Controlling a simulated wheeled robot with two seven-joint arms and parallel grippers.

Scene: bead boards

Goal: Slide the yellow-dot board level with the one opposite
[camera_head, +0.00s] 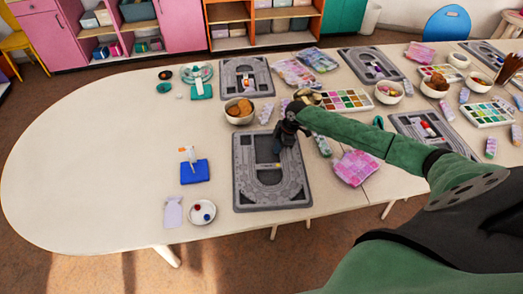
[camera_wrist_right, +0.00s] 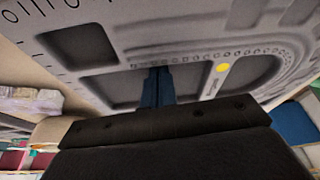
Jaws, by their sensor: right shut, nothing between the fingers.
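The yellow-dot board (camera_head: 242,199) is a grey bead board with a U-shaped groove, lying flat at the table's near edge. Its yellow dot (camera_wrist_right: 222,67) shows clearly in the right wrist view. Another grey board (camera_head: 227,91) lies across the table at the far edge, a little further left in the picture. My right gripper (camera_head: 278,153) is over the far right part of the yellow-dot board. In the right wrist view its fingers (camera_wrist_right: 157,88) are together with nothing between them, with tips at the board; I cannot tell if they touch. My left gripper is out of view.
A bowl of orange-brown things (camera_head: 239,111) stands beyond the board. The table's left end is clear.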

